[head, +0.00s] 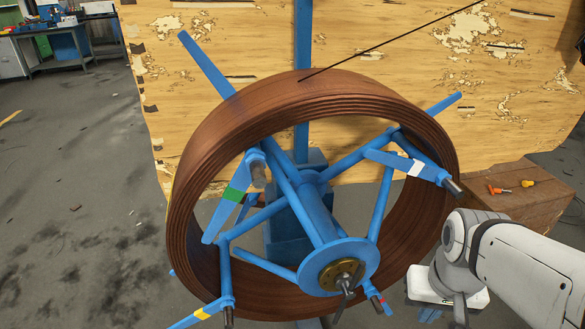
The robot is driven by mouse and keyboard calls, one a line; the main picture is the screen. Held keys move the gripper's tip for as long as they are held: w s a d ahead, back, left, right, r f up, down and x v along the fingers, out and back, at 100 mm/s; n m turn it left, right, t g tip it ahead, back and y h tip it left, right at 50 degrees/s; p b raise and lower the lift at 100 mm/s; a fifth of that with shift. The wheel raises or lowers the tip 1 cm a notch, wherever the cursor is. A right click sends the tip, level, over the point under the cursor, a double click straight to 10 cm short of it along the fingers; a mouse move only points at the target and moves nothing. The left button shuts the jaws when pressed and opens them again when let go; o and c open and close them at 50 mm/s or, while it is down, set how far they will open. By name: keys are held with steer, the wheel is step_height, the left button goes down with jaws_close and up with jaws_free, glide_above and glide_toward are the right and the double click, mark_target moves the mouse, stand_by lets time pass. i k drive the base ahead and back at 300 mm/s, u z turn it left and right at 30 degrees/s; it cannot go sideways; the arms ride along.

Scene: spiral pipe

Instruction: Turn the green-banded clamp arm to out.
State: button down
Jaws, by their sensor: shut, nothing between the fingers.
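The green-banded clamp arm is a flat blue bar (221,217) at the left of the blue wheel frame, with a green band (233,195) near its middle. Its upper end joins a spoke end with a dark pin, and its free end points down and left. It appears to lie along the inner edge of the brown coil (187,225), not clearly across it. My arm comes in from the right and bends downward beside the coil. My gripper's fingers do not show.
Other clamp arms carry a white band (415,168), a yellow band (203,313) and a red band, mostly hidden at the lower right. The hub (340,266) projects toward me. A brown box (522,200) stands at right. A peeling panel stands behind; floor at left is open.

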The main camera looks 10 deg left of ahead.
mark_target(241, 180)
steer(key=z, duration=0.1)
steer(key=k, duration=1.25)
steer(key=u, duration=0.9)
steer(key=i, duration=1)
steer(key=u, duration=0.05)
